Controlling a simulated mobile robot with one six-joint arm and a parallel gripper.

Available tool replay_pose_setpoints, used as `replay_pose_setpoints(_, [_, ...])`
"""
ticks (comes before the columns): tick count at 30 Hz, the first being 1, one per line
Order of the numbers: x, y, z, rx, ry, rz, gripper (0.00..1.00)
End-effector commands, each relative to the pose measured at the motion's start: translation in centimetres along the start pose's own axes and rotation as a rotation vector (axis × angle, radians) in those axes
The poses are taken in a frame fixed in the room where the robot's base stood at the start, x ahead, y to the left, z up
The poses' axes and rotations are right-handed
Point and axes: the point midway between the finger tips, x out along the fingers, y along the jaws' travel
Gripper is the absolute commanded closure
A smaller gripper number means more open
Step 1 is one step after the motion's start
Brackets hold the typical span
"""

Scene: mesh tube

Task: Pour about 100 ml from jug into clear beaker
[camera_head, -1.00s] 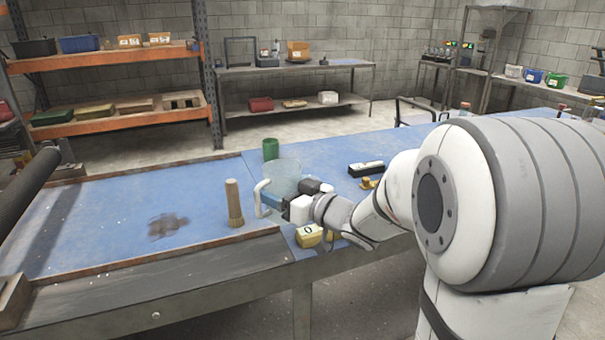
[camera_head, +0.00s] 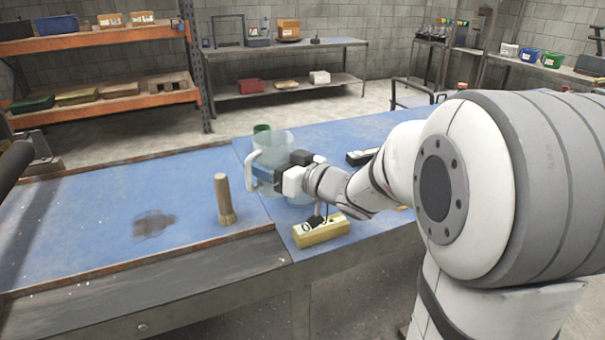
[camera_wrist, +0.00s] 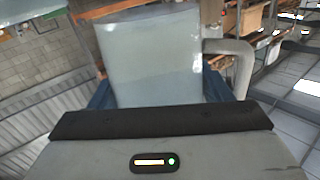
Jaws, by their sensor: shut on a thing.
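The translucent jug (camera_head: 273,145) with a white handle is held upright in my gripper (camera_head: 270,177). The handle points left in the head view. In the wrist view the jug (camera_wrist: 150,60) fills the upper middle, between blue finger pads, with its handle at the right. My gripper is shut around the jug's body. A pale clear shape, perhaps the clear beaker (camera_head: 300,200), shows just under my gripper; my wrist hides most of it. I cannot tell the liquid level in either.
A wooden post (camera_head: 223,200) stands left of the jug. A green cylinder (camera_head: 262,128) is behind it. A yellow block (camera_head: 322,231) lies at the bench's front edge, and a black-and-white item (camera_head: 360,157) lies further back. The left bench (camera_head: 90,205) is largely clear.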

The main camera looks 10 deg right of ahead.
Motion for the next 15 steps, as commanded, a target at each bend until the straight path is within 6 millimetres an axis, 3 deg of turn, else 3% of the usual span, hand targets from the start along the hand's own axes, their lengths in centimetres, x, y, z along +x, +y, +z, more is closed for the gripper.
replay_pose_setpoints(15, [0.0, 1.8, -0.3, 0.286, -0.012, 0.004, 0.6])
